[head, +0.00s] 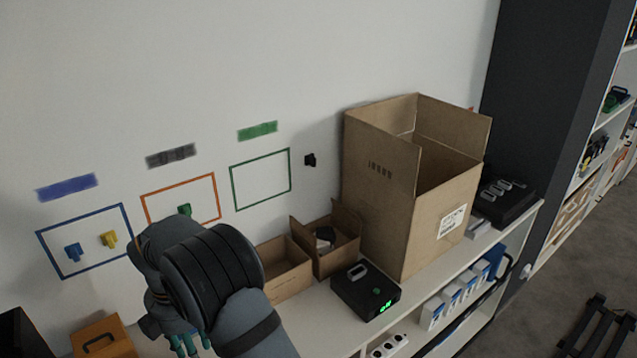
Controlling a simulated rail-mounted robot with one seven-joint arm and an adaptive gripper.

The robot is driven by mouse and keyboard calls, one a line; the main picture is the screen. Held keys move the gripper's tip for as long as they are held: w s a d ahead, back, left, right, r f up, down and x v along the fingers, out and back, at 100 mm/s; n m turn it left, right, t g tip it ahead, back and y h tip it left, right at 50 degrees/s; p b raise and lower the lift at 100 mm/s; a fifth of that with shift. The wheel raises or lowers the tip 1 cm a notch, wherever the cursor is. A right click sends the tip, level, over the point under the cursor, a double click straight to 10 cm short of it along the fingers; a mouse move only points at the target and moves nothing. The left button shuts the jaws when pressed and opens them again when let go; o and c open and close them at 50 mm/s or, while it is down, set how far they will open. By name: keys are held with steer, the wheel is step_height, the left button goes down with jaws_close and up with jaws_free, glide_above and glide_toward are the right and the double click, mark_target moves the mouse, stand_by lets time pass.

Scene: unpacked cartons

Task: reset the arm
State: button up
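My arm rises from the bottom of the head view and bends in front of the wall and shelf top. My gripper (186,343) points down at the lower edge of the view, below the bent wrist. Only some teal-green finger parts show, and the arm hides the rest. I cannot tell whether it is open or shut, or whether it holds anything.
A tall open carton (420,222) stands right of my arm, with a smaller open carton (338,256) and a low carton (290,281) nearer. A black device (352,297) with green lights sits in front. An orange box (103,340) is at lower left.

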steer(key=w+d+r+m+b, duration=0.1)
steer(key=w+d+m, duration=0.1)
steer(key=d, duration=0.4)
steer(key=w+d+r+m+b, duration=0.1)
steer(key=w+d+m, duration=0.1)
steer(key=d, duration=0.4)
steer(key=shift+w+d+r+m, duration=0.25)
steer(key=shift+w+m, duration=0.15)
steer(key=shift+m, duration=0.3)
